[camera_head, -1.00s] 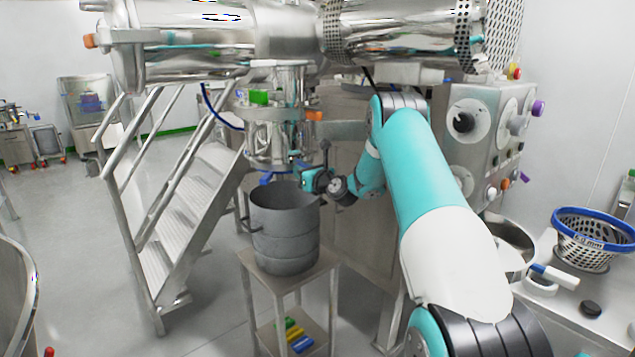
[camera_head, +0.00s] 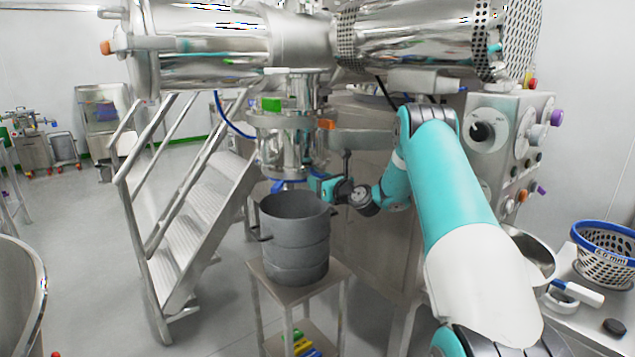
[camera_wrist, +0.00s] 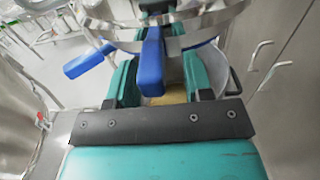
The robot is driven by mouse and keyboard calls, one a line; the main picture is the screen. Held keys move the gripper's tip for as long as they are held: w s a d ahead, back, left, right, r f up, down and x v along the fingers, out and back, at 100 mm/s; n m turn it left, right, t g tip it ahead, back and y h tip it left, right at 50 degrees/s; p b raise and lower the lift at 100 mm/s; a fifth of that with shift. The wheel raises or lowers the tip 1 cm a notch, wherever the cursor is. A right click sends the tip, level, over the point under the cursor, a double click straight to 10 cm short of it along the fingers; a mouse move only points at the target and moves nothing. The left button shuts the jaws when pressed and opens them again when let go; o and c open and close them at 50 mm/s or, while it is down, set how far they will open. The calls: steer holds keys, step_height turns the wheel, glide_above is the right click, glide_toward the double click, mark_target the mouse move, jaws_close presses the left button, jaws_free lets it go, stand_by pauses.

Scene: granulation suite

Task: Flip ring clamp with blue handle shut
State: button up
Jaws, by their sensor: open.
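The ring clamp (camera_wrist: 205,22) is a shiny metal band around the round outlet at the top of the wrist view. A blue handle (camera_wrist: 151,62) stands between my gripper's two teal fingers. A second blue bar (camera_wrist: 88,61) sticks out to the left, outside the left finger. I cannot tell whether the two blue parts belong to one clamp. My gripper (camera_wrist: 160,66) is open, its fingers apart on either side of the middle handle; contact is unclear. In the head view my gripper (camera_head: 318,184) is just right of the blue part (camera_head: 287,185) under the metal outlet (camera_head: 287,150).
An open grey pot (camera_head: 296,245) stands on a small metal stand (camera_head: 290,292) directly below the outlet. Metal stairs (camera_head: 200,215) are to the left. A control panel (camera_head: 500,150) and a basket with a blue rim (camera_head: 605,255) are to the right.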

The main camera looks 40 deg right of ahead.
steer(key=s+b, duration=0.1)
steer(key=s, duration=0.5)
steer(key=shift+a, duration=0.2)
steer(key=s+a+r+n+g+y, duration=0.1)
steer(key=a+r+n+g+y, duration=0.15)
steer(key=a+n, duration=0.65)
steer(key=s+a+r+n+g+y, duration=0.1)
steer(key=a+r+n+g+y, duration=0.3)
steer(key=a, duration=0.8)
steer(key=s+a+n+g+y, duration=0.2)
steer(key=a+n, duration=0.6)
steer(key=a, duration=0.3)
steer(key=s+a+n+g, duration=0.6)
steer(key=s+a+n, duration=0.65)
steer(key=s, duration=0.25)
steer(key=s+n+g+h+p, duration=0.1)
steer(key=s+n+g+h, duration=0.2)
steer(key=s+n, duration=0.7)
steer(key=s, duration=0.5)
steer(key=shift+s+f, duration=0.15)
steer(key=shift+s, duration=0.2)
